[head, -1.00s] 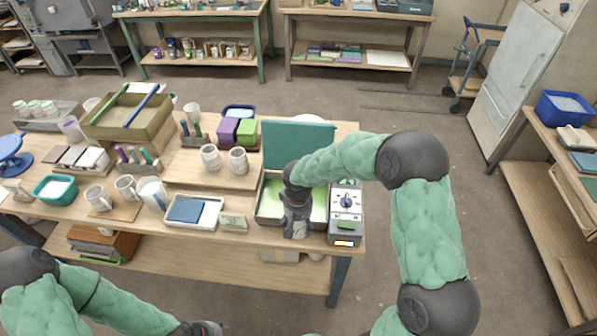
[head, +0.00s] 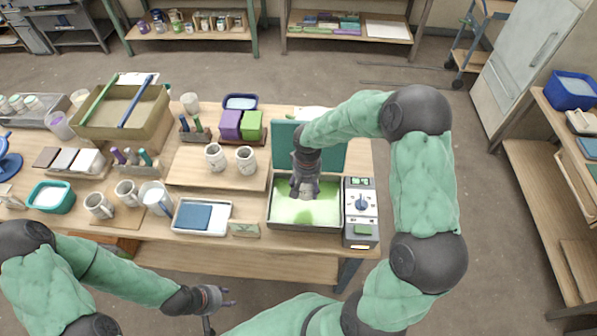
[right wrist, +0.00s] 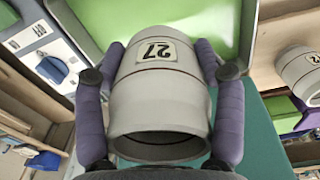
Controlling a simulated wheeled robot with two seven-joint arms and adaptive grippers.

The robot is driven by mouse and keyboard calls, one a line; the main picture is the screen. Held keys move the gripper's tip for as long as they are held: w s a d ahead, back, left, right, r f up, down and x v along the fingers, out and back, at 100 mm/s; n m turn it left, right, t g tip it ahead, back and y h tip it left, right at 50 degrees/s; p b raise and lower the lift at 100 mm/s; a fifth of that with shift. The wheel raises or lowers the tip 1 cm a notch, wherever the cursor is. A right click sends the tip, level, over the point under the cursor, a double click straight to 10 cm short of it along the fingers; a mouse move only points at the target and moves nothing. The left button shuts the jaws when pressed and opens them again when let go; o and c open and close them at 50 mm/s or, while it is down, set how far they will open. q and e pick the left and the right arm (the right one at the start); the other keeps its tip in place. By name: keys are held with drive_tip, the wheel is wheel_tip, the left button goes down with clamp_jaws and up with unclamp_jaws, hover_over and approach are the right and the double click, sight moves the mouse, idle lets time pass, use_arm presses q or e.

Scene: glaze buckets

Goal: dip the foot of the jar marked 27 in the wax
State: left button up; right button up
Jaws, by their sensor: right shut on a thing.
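The jar marked 27 (right wrist: 157,88) is pale grey with a dark line around it, and its open mouth faces my right wrist camera. My right gripper (right wrist: 160,95) is shut on its sides. In the head view my right gripper (head: 304,190) points down over the wax pan and mostly hides the jar. The green wax (head: 320,212) fills the pan; it also shows beyond the jar's far end in the wrist view (right wrist: 215,22). I cannot tell whether the foot touches it. My left gripper (head: 226,297) is open and empty in front of the table.
A teal lid (head: 333,155) stands up behind the pan. A control box (head: 360,210) with a dial adjoins its right side. Two similar jars (head: 215,156) (head: 246,159) stand on a raised board to the left. A tray with a blue block (head: 195,216) lies left of the pan.

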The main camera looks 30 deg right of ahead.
drive_tip(key=shift+w+f, duration=0.1)
drive_tip(key=shift+w, duration=0.25)
drive_tip(key=shift+s+f, duration=0.15)
drive_tip(key=shift+s, duration=0.2)
drive_tip(key=shift+s+f+b, duration=0.15)
drive_tip(key=shift+f+b, duration=0.1)
drive_tip(key=shift+b, duration=0.15)
wheel_tip(320, 180, down, 4)
drive_tip(key=b, duration=0.3)
drive_tip(key=shift+f, duration=0.2)
drive_tip(key=shift+w+f+b, duration=0.2)
drive_tip(key=shift+f+b, duration=0.8)
drive_tip(key=shift+f+b, duration=1)
drive_tip(key=shift+f, duration=0.1)
drive_tip(key=shift+r, duration=0.1)
drive_tip(key=shift+r+p, duration=0.7)
drive_tip(key=shift+r, duration=0.35)
idle(0.9)
